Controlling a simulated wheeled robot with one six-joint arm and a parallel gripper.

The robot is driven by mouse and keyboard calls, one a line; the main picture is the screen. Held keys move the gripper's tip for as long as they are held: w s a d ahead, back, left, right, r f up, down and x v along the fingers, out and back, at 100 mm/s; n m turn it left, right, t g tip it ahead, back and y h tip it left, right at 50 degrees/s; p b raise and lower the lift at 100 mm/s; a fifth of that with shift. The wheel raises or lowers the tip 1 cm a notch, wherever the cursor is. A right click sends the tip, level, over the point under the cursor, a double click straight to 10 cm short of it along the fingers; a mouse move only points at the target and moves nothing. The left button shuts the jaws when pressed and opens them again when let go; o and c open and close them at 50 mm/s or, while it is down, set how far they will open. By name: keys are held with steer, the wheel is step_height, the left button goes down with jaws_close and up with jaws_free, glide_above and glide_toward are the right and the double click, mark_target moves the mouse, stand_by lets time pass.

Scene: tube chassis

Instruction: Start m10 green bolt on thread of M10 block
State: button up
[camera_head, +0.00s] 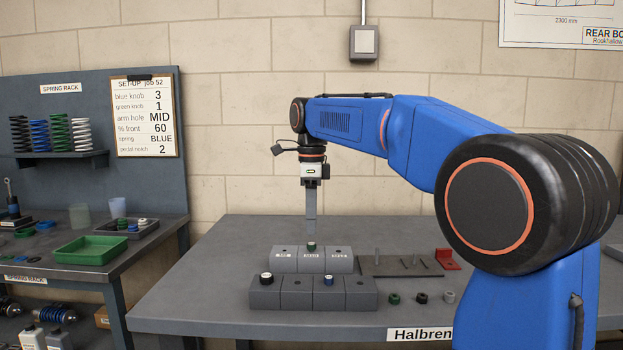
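My gripper (311,240) points straight down over the middle block (311,262) of the back row of three grey blocks. Its fingers show as one narrow grey bar, so I cannot tell whether they are open or shut. A green-topped bolt (311,247) is right at the fingertips, upright at the top of that middle block. Whether the fingers grip it, and how deep it sits in the block, is too small to see. The labels on the blocks are too small to read surely. Another small green piece (394,299) stands on the bench to the right.
A dark plate with upright pins (385,267) and a red piece (446,259) lie right. Black (421,298) and grey (449,297) pieces stand in front. The bench's left side is clear.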

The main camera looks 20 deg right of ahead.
step_height(320, 180, up, 12)
steer(key=shift+r, duration=0.15)
